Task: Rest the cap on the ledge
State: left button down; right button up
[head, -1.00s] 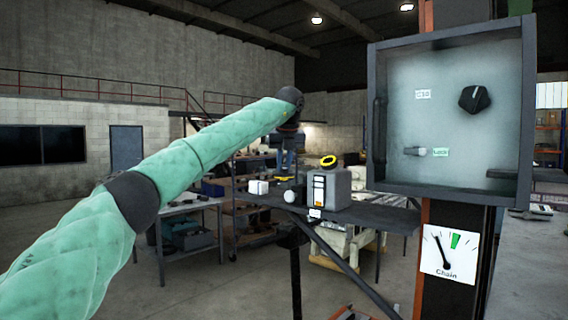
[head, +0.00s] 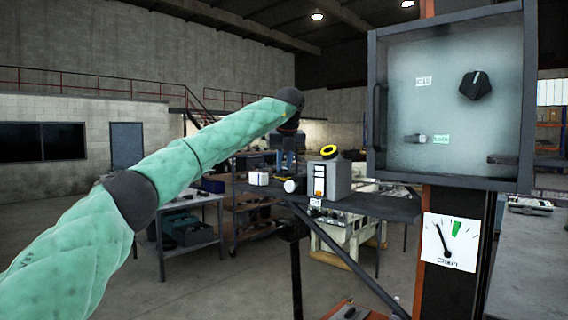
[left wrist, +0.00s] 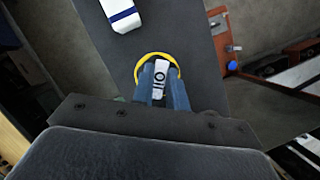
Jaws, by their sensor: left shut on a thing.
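The ledge (left wrist: 185,28) lies beneath the cap in the left wrist view. I cannot tell whether the cap touches it. My right gripper is in neither view.
A grey canister (head: 337,180) with a black-and-yellow ring (head: 329,152) on top stands on the ledge, right of my left gripper. A panel box (head: 448,100) stands at right; the ledge's right part is bare.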

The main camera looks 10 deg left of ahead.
pick_arm(q)
jog(key=shift+f+b, duration=0.6)
jog(key=shift+f, duration=0.45)
jog(key=c, duration=1.3)
grip_release()
